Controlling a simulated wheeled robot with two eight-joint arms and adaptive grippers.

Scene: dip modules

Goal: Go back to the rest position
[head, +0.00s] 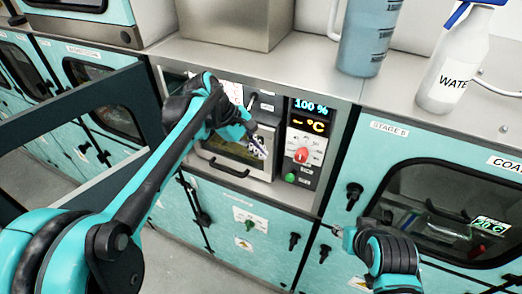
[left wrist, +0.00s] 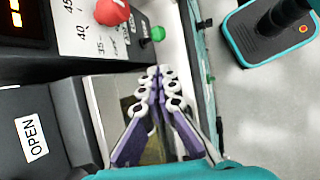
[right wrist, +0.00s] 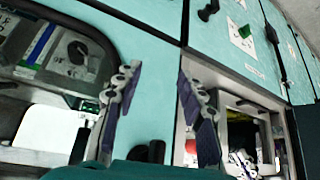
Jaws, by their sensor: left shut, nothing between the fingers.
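My left gripper (head: 258,143) is in front of a small built-in unit with a glass door (head: 237,152), close to its control panel. In the left wrist view the left gripper's purple and white fingers (left wrist: 160,76) meet at the tips and hold nothing. My right arm shows at the lower right of the head view, in front of the teal cabinet fronts; its fingers are hard to make out there. In the right wrist view the right gripper (right wrist: 155,78) has its two fingers spread apart with nothing between them.
The control panel (head: 303,147) has a red knob (head: 301,156), a green button (head: 290,177) and a display reading 100 %. A blue jug (head: 368,38) and a white water bottle (head: 455,65) stand on the counter above. An open framed door (head: 80,140) stands at the left, near my left arm.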

